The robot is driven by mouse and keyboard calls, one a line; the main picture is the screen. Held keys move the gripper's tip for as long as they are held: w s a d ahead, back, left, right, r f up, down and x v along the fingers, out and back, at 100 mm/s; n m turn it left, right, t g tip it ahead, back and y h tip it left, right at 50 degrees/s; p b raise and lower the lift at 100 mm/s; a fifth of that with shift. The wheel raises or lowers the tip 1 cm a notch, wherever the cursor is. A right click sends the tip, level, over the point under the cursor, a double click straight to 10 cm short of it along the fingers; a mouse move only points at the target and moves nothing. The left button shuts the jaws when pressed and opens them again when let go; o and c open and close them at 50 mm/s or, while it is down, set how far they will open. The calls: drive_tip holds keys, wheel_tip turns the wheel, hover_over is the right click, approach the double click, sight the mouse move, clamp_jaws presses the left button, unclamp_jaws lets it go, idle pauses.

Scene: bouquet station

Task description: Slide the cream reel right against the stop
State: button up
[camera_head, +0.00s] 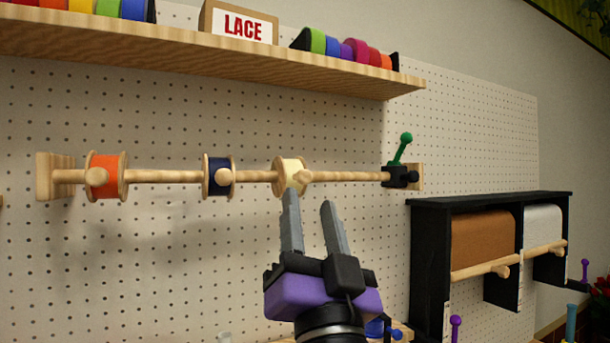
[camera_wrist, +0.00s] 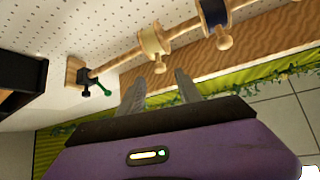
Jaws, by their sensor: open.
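The cream reel (camera_head: 291,174) sits on a horizontal wooden rod (camera_head: 150,176), right of the navy reel (camera_head: 215,176) and the orange reel (camera_head: 105,176). A wooden knob on the cream reel faces out. The stop (camera_head: 400,177), a black block with a green lever, is at the rod's right end, apart from the cream reel. My gripper (camera_head: 308,200) is open, fingers pointing up, just below and in front of the cream reel. In the wrist view the cream reel (camera_wrist: 151,40) is beyond my fingertips, its knob near them, and the stop (camera_wrist: 88,88) is at left.
A wooden shelf (camera_head: 330,77) with ribbon rolls and a lace box runs above the rod. A black paper-roll rack (camera_head: 430,260) stands at lower right. The rod between the cream reel and the stop is bare.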

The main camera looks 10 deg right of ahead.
sight(306, 181)
drive_tip(key=p+x, duration=0.2)
drive_tip(key=x, duration=0.4)
drive_tip(key=shift+r+p, duration=0.2)
drive_tip(key=shift+p, duration=0.1)
drive_tip(key=shift+w+r, duration=0.2)
drive_tip(key=shift+w, duration=0.2)
clamp_jaws()
idle(0.8)
